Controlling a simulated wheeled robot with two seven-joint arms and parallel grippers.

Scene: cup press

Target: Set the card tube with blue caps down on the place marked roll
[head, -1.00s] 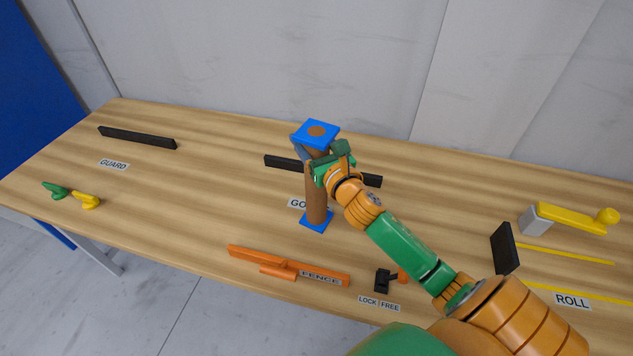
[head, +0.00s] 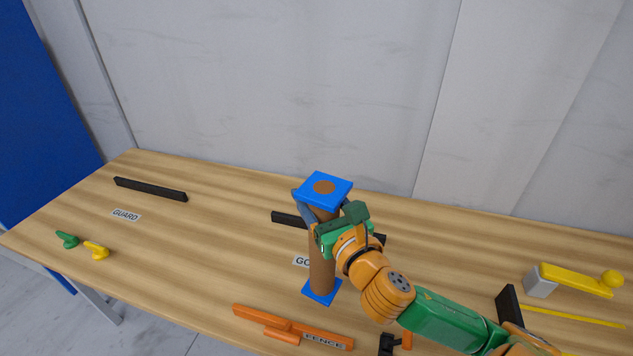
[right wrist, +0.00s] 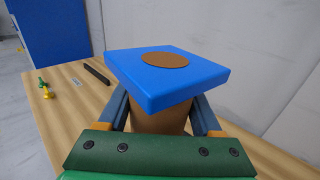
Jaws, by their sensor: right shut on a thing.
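The card tube (head: 320,268) is brown, upright, with square blue caps at top and bottom. It stands in the middle of the head view, in front of a black bar. My right gripper (head: 330,226) is shut on its upper part, just below the top cap. In the right wrist view the blue top cap (right wrist: 165,75) shows between the fingers. I cannot tell if the bottom cap touches the table. The roll label is out of view; a yellow line (head: 575,317) shows at the right. My left gripper is not in view.
On the wooden table (head: 220,250), an orange fence piece (head: 290,329) lies in front of the tube. A black block (head: 509,309) and a grey block with a yellow handle (head: 575,281) are at the right. Another black bar (head: 150,189) is at the far left.

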